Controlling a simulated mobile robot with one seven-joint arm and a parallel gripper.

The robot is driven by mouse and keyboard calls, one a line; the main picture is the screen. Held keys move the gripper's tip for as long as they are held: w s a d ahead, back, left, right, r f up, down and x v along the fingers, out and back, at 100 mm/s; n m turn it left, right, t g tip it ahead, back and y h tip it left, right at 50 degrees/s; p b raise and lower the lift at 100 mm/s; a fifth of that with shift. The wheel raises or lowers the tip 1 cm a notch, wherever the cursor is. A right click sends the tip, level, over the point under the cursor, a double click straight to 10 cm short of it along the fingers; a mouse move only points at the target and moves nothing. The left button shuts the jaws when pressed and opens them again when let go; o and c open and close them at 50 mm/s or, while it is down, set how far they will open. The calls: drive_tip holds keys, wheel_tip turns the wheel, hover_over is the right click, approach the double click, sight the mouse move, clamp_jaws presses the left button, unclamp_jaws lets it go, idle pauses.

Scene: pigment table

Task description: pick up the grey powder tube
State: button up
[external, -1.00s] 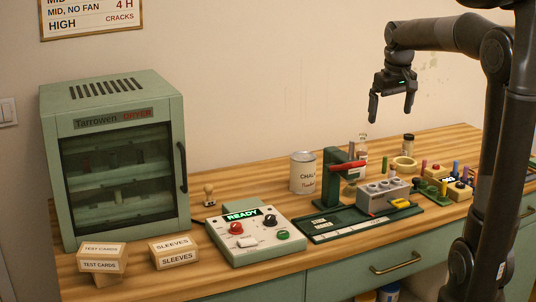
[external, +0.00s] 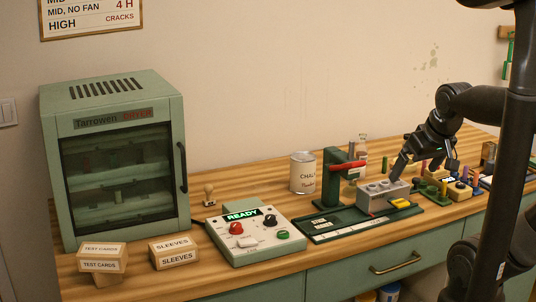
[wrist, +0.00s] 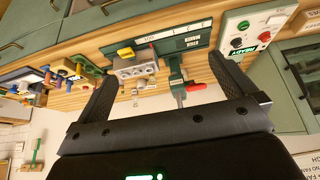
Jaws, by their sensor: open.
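I cannot make out the grey powder tube for certain in either view. Small coloured tubes stand in low holders (external: 430,188) at the right of the bench, partly behind my gripper. In the wrist view, which is upside down, my gripper's fingers (wrist: 163,72) are spread wide with nothing between the tips. The grey block (wrist: 135,68) shows beyond them, with small pale round things beside it.
The green stand with a red lever (external: 331,180) rises left of the block. A chalk tin (external: 303,172) and a glass bottle (external: 361,155) stand behind. The control box (external: 255,238) and dryer (external: 115,160) are farther left.

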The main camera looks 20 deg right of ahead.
drive_tip(key=c, duration=1.1)
drive_tip(key=shift+r, duration=0.1)
drive_tip(key=shift+c, duration=0.2)
drive_tip(key=w+d+f, duration=0.1)
drive_tip(key=w+d, duration=0.4)
drive_tip(key=w, duration=0.4)
drive_tip(key=w+d+f+g, duration=0.1)
drive_tip(key=w+d, duration=0.4)
drive_tip(key=w, duration=0.3)
drive_tip(key=w+d+f, duration=0.2)
drive_tip(key=w+d, duration=0.3)
drive_tip(key=w, duration=0.4)
drive_tip(key=w+d+f, duration=0.6)
drive_tip(key=d, duration=0.2)
drive_tip(key=shift+w+d+x, duration=0.15)
drive_tip(key=shift+x, duration=1.7)
drive_tip(key=shift+w+d+x, duration=0.15)
drive_tip(key=shift+d+x, duration=0.05)
drive_tip(key=shift+x, duration=1.65)
drive_tip(key=shift+w+d+x, duration=0.15)
drive_tip(key=shift+x, duration=1.7)
